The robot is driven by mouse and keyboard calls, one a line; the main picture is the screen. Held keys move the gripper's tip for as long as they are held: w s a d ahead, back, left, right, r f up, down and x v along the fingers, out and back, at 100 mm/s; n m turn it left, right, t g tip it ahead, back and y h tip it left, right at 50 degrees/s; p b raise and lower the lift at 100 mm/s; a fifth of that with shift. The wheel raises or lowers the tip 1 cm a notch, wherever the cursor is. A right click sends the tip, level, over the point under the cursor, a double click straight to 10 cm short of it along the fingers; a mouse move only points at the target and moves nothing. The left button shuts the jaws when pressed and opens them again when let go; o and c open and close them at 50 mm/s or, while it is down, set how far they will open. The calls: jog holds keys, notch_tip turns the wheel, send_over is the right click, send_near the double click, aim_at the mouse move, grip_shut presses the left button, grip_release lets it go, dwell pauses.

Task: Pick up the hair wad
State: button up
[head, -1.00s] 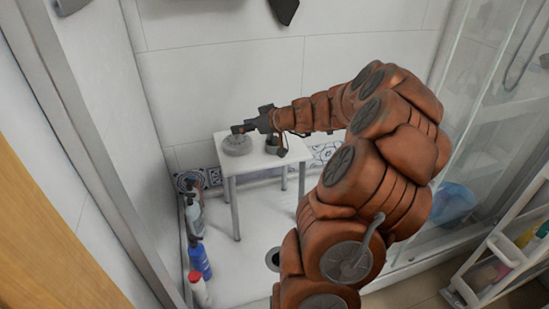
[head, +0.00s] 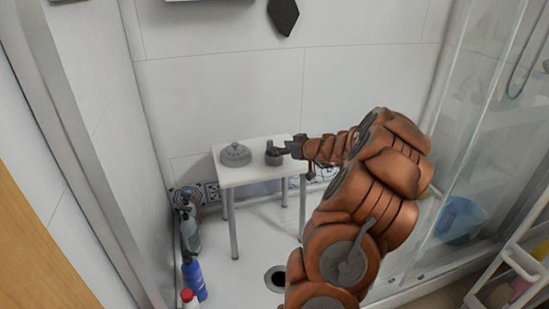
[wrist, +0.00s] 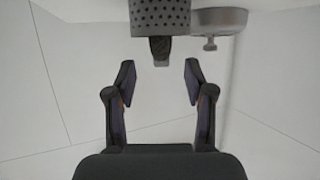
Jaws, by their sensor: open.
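The hair wad is most likely the small dark clump (wrist: 160,48) at the knob end of a grey perforated drain basket (wrist: 158,16) in the wrist view, which looks upside down. In the head view this basket (head: 273,158) stands on a small white stool (head: 225,178). The clump is too small to make out clearly there. My gripper (wrist: 159,72) is open and empty, its fingers apart on either side of the line to the clump. In the head view my gripper (head: 285,149) is just right of the basket's top.
A grey domed lid with a knob (head: 235,154) sits left of the basket on the stool. Several bottles, one blue (head: 195,279), stand along the left wall. A drain hole (head: 276,278) is in the shower floor. A glass panel (head: 455,150) is at the right.

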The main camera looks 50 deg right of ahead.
jog(key=shift+x, duration=1.6)
jog(key=shift+a, duration=0.1)
jog(key=c, duration=0.8)
